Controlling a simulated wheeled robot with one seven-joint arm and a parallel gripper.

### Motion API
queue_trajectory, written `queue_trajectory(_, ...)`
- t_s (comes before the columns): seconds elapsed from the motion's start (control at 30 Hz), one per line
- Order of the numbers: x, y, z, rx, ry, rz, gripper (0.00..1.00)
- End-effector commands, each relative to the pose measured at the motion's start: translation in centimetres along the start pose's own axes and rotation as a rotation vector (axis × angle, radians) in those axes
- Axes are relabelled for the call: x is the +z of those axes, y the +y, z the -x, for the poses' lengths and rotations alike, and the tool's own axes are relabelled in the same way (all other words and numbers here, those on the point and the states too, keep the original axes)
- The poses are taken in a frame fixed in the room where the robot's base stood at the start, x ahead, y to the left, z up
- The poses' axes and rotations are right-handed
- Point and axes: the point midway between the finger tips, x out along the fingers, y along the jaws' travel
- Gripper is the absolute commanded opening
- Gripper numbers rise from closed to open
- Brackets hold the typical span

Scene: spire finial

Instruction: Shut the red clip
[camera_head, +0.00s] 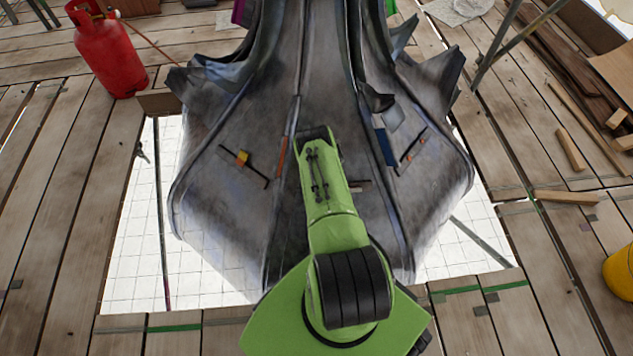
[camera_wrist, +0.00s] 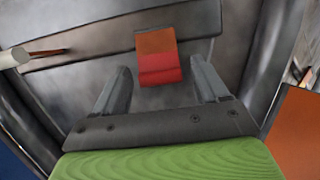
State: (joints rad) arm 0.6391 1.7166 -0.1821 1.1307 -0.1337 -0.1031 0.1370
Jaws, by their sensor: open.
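The red clip (camera_wrist: 158,68) is a small block with an orange upper face and a red lower face. It sits on a dark strip (camera_wrist: 90,42) across the grey metal of the spire finial (camera_head: 230,190). In the wrist view my gripper (camera_wrist: 160,80) is open, one finger on either side of the clip, with a gap on both sides. The fingers look short of the strip, and I cannot tell the exact depth. In the head view my green arm hides this clip and my gripper.
A strip with a yellow-orange piece (camera_head: 242,157) lies on the finial's left face. Another strip (camera_head: 412,148) is on the right face. A pale cylinder (camera_wrist: 14,58) is left of the clip. A red gas bottle (camera_head: 108,52) stands on planks.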

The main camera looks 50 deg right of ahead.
Motion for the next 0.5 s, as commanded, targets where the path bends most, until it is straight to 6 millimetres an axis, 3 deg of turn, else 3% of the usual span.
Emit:
queue_trajectory(0.2, -0.03, 0.02, 0.08, 0.0, 0.0, 0.0, 0.72)
queue_trajectory(0.5, -0.02, 0.02, 0.09, 0.001, -0.001, 0.0, 0.26)
